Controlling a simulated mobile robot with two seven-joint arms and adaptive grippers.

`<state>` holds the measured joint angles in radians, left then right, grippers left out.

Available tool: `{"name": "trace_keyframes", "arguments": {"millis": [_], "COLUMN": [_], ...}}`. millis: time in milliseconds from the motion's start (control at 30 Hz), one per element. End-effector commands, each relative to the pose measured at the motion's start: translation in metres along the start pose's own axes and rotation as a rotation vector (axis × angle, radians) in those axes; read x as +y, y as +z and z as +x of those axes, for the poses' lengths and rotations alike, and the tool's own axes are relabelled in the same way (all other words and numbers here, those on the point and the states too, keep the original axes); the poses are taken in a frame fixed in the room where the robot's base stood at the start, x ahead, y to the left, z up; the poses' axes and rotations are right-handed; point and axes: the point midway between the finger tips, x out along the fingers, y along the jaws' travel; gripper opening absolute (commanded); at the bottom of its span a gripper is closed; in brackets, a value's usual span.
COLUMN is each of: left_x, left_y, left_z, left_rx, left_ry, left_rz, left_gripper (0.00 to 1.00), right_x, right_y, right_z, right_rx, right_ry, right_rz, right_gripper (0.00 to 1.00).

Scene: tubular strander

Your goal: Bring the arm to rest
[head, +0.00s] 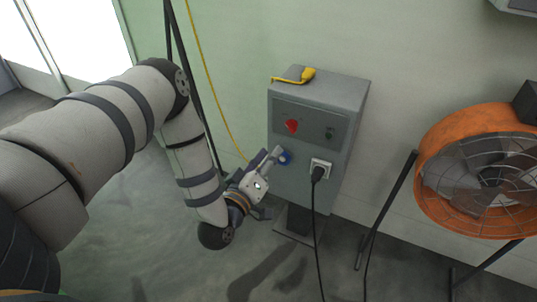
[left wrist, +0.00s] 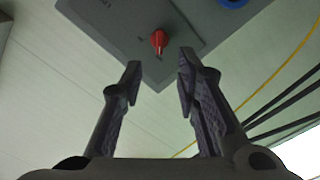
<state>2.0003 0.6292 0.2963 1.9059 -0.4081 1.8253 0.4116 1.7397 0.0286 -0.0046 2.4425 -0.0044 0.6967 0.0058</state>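My left arm comes in from the left in the head view. Its gripper (head: 270,182) is in front of the grey control box, low and to the left of its face. In the left wrist view the two fingers of this gripper (left wrist: 160,75) stand apart with nothing between them. A red knob (head: 291,126) is on the box's panel; it also shows in the left wrist view (left wrist: 158,40), beyond the fingertips and apart from them. My right gripper is in neither view.
The grey box (head: 346,125) stands on a post, with a yellow object (head: 306,75) on top. It carries a blue socket (head: 285,157) and a black plug (head: 318,173) with a hanging cable. An orange fan (head: 440,140) stands at right. A yellow cable (head: 206,80) hangs behind my arm.

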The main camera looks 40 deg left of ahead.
Motion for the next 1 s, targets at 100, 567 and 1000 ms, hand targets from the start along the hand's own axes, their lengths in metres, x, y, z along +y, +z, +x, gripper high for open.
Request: {"name": "trace_keyframes", "arguments": {"millis": [100, 567, 1000], "left_x": [0.000, 0.002, -0.015], "left_y": [0.000, 0.008, 0.095], "left_z": [-0.008, -0.013, -0.337], "left_rx": [0.001, -0.042, -1.401], "left_ry": [0.000, -0.014, -0.446], "left_rz": [0.000, 0.011, 0.586], "left_gripper": [0.29, 0.29, 0.29], "right_x": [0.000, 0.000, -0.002], "right_y": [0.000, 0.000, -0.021], "right_z": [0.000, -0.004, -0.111], "right_rx": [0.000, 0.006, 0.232], "right_ry": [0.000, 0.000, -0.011], "right_rz": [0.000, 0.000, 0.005], "right_gripper": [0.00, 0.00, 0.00]}}
